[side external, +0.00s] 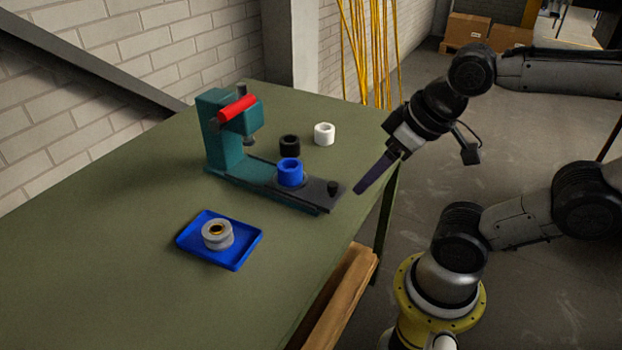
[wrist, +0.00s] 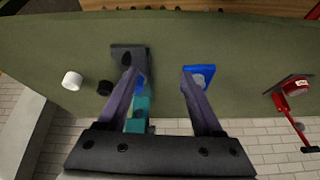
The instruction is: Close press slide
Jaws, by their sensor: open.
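The teal press (side external: 222,140) with a red handle (side external: 237,108) stands on the green table. Its dark press slide (side external: 318,192) is pulled out to the right, with a black knob (side external: 333,187) near its outer end. A blue ring (side external: 290,172) sits on the slide, away from the ram. My gripper (side external: 360,190) is open and empty, just right of the slide's outer end and apart from it. In the wrist view, my gripper (wrist: 160,70) spreads its two purple fingers; the left one partly covers the slide (wrist: 126,55) and the press (wrist: 138,112).
A blue tray (side external: 189,243) holding a metal part (side external: 217,234) lies in front of the press. A black ring (side external: 289,145) and a white ring (side external: 324,133) stand behind the slide. A red tool (wrist: 293,87) shows at the wrist view's right. The near-left table is clear.

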